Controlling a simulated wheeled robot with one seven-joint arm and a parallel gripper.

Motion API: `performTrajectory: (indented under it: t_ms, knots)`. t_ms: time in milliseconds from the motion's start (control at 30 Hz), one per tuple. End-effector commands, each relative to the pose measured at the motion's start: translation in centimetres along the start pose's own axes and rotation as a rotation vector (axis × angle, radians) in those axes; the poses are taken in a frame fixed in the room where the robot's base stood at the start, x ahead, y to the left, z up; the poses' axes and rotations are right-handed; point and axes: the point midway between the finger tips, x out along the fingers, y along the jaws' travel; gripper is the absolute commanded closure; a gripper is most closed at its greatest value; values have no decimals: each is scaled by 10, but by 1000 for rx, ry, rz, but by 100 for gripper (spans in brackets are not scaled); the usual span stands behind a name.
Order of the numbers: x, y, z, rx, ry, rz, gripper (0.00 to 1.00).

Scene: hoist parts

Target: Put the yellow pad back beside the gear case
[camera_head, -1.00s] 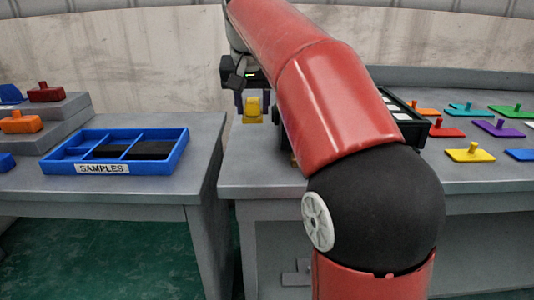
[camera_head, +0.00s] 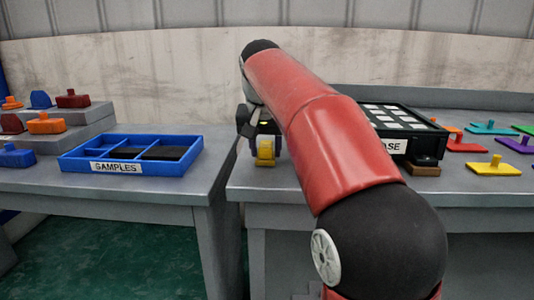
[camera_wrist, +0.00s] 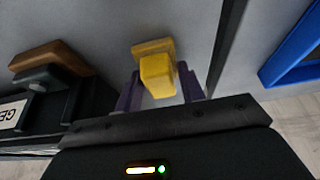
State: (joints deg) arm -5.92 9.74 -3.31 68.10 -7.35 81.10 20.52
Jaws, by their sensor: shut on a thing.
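A yellow pad with a raised block (camera_head: 265,150) is at my gripper, over the left end of the right bench. In the wrist view the pad (camera_wrist: 157,75) sits between the two purple fingers of my gripper (camera_wrist: 160,90), which is shut on it. I cannot tell whether its underside touches the bench. The black gear case (camera_head: 395,144), with pale squares on top, stands to the right, partly hidden by my arm. Its label ends in "ASE". In the wrist view the case (camera_wrist: 42,112) is at the left.
A brown block with a dark top (camera_head: 424,169) is at the case's front right corner. Several coloured knobbed pads, including a flat yellow one (camera_head: 493,168), lie farther right. The blue SAMPLES tray (camera_head: 78,161) stands on the left bench, across a gap between the benches.

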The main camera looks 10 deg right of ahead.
Motion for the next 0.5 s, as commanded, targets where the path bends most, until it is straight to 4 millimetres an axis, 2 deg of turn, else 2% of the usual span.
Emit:
performTrajectory:
  t_ms: [233, 267, 300, 400, 500]
  knots:
    - [2, 0, 1, 0, 1, 0, 79]
    - [2, 0, 1, 0, 1, 0, 60]
    - [1, 0, 0, 0, 1, 0, 54]
    - [1, 0, 0, 0, 1, 0, 41]
    - [2, 0, 0, 0, 0, 0, 39]
